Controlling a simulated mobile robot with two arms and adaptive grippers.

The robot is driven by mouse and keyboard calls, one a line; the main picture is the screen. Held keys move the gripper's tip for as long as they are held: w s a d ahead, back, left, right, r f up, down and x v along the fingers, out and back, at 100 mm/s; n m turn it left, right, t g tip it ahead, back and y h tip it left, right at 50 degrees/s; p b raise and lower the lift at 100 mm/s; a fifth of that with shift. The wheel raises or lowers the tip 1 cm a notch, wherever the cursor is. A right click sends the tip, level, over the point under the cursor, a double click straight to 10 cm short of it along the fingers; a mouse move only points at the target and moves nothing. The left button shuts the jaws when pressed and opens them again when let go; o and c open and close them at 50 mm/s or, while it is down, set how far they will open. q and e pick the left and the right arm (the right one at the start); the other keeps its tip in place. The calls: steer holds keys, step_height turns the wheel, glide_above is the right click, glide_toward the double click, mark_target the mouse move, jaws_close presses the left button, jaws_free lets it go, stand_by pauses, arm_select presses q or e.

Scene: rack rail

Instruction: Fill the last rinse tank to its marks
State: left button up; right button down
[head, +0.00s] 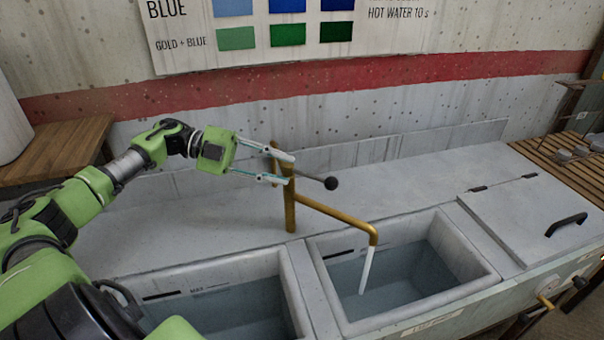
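The right-hand open rinse tank (470,250) has a partly legible label on its front and a dark mark on its inner back wall. Blue-grey water (400,290) stands in it, below the rim. A brass tap (335,214) reaches over this tank, and a white stream (366,270) hangs from its spout, apparently running water. The tap's lever (312,177) ends in a black ball and points right. My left gripper (289,169) is open at the tap's post, its fingers apart; whether they touch the post or lever is unclear. My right gripper is out of view.
The neighbouring left tank (290,285) also holds water and shows a MAX mark. A closed lid (530,215) with a black handle lies to the right. A brass valve (545,302) sits on the front. The counter behind the tanks is clear.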

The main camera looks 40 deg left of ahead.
arm_select(q)
steer(key=shift+v, duration=1.45)
